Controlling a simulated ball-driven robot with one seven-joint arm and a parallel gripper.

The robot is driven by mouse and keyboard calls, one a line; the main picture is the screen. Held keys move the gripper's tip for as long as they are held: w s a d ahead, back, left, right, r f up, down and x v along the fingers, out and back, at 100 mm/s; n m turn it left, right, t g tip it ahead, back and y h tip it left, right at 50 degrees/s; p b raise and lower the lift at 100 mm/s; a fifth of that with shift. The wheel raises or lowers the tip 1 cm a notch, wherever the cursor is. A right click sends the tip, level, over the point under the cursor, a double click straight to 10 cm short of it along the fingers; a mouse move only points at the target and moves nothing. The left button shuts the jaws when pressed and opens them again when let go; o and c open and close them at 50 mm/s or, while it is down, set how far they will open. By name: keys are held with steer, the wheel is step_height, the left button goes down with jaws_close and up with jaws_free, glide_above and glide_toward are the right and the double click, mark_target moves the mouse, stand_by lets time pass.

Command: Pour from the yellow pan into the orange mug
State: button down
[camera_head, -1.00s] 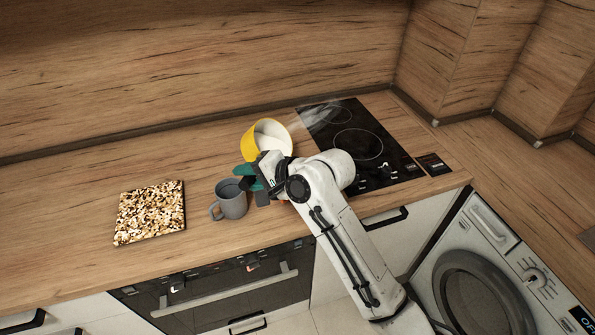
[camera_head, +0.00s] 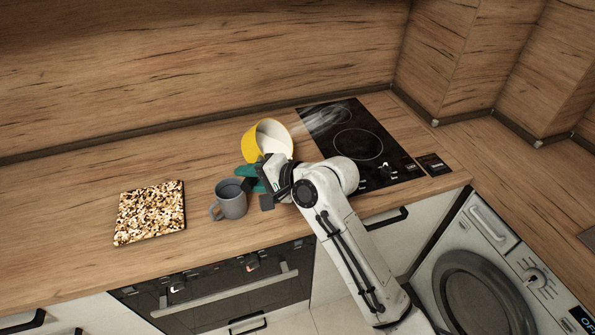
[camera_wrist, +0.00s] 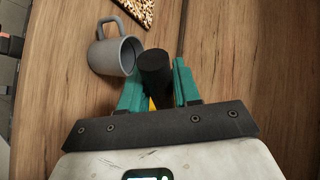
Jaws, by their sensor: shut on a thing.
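The yellow pan (camera_head: 252,145) with a white inside is held tilted above the counter, its opening toward the right in the head view. My gripper (camera_head: 250,178) with teal fingers is at the pan's near side. In the wrist view my gripper (camera_wrist: 158,80) is shut on the pan's black handle (camera_wrist: 155,68), and a sliver of yellow shows behind it. The orange mug cannot be made out in either view now; my gripper and arm cover the area below the pan. Whether anything flows from the pan cannot be seen.
A grey mug (camera_head: 231,200) stands upright on the counter just left of my gripper. A speckled board (camera_head: 150,212) lies farther left. A black cooktop (camera_head: 360,143) is at right, beside my arm. The wooden splashback (camera_head: 190,80) rises behind. The counter's back left is clear.

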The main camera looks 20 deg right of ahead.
steer(key=shift+d, duration=0.15)
stand_by(0.6)
steer(key=shift+y, duration=0.3)
steer(key=w+a+f+g+h+b, duration=0.1)
steer(key=w+a+f+g+h, duration=0.2)
steer(key=w+a+g+h, duration=0.3)
steer(key=shift+w+a+f+g+h+b, duration=0.35)
steer(key=shift+w+a+h, duration=0.2)
steer(key=shift+a+h, duration=0.4)
steer(key=shift+a, duration=0.2)
stand_by(0.6)
